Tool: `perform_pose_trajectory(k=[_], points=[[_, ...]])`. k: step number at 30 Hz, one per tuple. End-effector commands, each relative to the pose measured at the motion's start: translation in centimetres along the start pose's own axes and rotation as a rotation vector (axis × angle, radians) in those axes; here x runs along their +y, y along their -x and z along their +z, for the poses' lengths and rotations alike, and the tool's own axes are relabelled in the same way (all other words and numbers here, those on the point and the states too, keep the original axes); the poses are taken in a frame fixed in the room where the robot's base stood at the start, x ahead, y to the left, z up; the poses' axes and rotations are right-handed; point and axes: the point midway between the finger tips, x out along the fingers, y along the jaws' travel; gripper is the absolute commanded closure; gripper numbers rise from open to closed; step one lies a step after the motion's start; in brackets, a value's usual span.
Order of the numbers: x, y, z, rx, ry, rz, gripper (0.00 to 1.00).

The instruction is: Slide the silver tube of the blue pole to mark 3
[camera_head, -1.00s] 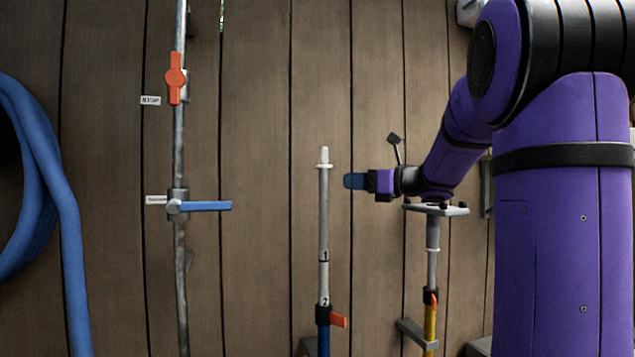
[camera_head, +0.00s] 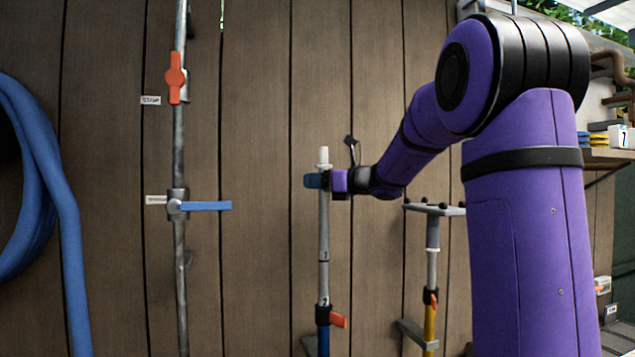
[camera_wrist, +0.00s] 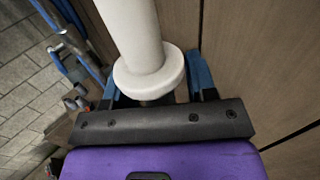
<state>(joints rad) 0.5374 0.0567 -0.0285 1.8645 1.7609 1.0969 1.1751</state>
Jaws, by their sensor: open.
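The blue pole (camera_head: 323,342) stands upright at the wooden wall, with its silver tube (camera_head: 323,228) rising from it. The tube shows marks 1 and 2, with 2 just above the blue part; mark 3 is not visible. An orange lever (camera_head: 338,320) sticks out to the right at the joint. A white tip and collar top the tube, and the collar (camera_wrist: 150,82) fills the middle of the wrist view. My gripper (camera_head: 312,181) is at the tube's upper end, just below the collar. Its blue fingers are open, one on each side of the tube; contact cannot be told.
A yellow pole (camera_head: 430,322) with a flat grey top plate (camera_head: 434,209) stands to the right. A grey wall pipe (camera_head: 180,130) with a blue lever (camera_head: 205,206) and an orange lever (camera_head: 175,78) is left. A blue hose (camera_head: 45,150) hangs far left. Wall between pipe and tube is clear.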

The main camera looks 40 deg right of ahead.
Motion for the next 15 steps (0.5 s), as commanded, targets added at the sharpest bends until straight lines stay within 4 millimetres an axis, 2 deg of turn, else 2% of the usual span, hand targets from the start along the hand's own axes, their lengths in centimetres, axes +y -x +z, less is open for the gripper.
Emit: perform_pose_trajectory(k=[4, 9, 11, 15], points=[[0.01, 0.01, 0.01, 0.000, 0.000, 0.000, 0.51], [0.02, 0.02, 0.01, 0.000, 0.000, 0.000, 0.90], [0.02, 0.02, 0.01, 0.000, 0.000, 0.001, 1.00], [0.02, 0.02, 0.17, 0.000, 0.001, 0.001, 1.00]])
